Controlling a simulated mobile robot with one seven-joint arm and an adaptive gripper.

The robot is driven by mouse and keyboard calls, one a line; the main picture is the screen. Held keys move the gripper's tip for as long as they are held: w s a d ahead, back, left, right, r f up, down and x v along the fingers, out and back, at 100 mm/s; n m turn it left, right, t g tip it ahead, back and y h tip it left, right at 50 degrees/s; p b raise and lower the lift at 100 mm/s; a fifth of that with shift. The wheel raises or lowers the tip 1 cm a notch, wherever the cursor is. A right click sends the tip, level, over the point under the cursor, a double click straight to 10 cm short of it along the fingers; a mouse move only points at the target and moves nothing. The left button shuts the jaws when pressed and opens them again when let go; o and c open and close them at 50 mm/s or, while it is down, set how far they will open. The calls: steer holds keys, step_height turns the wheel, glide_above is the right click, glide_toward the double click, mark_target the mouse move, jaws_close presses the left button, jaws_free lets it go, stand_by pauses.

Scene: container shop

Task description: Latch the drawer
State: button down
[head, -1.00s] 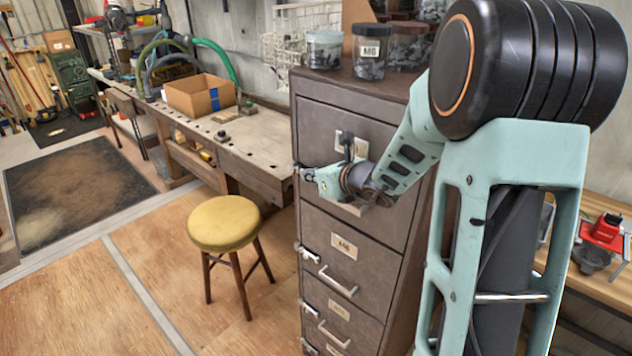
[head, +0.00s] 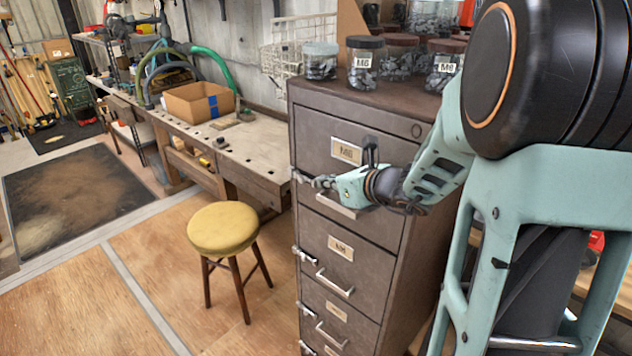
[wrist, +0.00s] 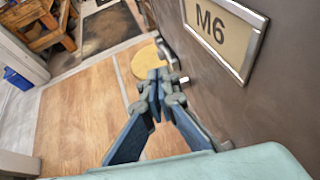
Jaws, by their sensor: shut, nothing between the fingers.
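The top drawer (head: 373,150) of the brown-grey cabinet bears an M6 label and looks flush with the front. The same label (wrist: 224,32) is at the upper right in the wrist view. My gripper (head: 318,182) is just in front of this drawer, near its left edge and left of its handle (head: 338,207). In the wrist view my gripper (wrist: 157,84) has its fingertips together, with nothing between them. A silver metal piece (wrist: 165,52) shows just beyond the fingertips. The top drawer's latch is hard to make out behind the fingers; I cannot tell its position or any contact.
Lower drawers carry handles and silver latches (head: 305,255) on their left edge. Glass jars (head: 366,62) stand on the cabinet. A yellow stool (head: 223,228) stands left of it, and a workbench (head: 255,155) is behind.

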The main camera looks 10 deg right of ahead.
steer(key=v, duration=0.4)
steer(key=shift+s+d+r, duration=0.1)
steer(key=shift+s+r, duration=0.1)
steer(key=shift+s, duration=0.15)
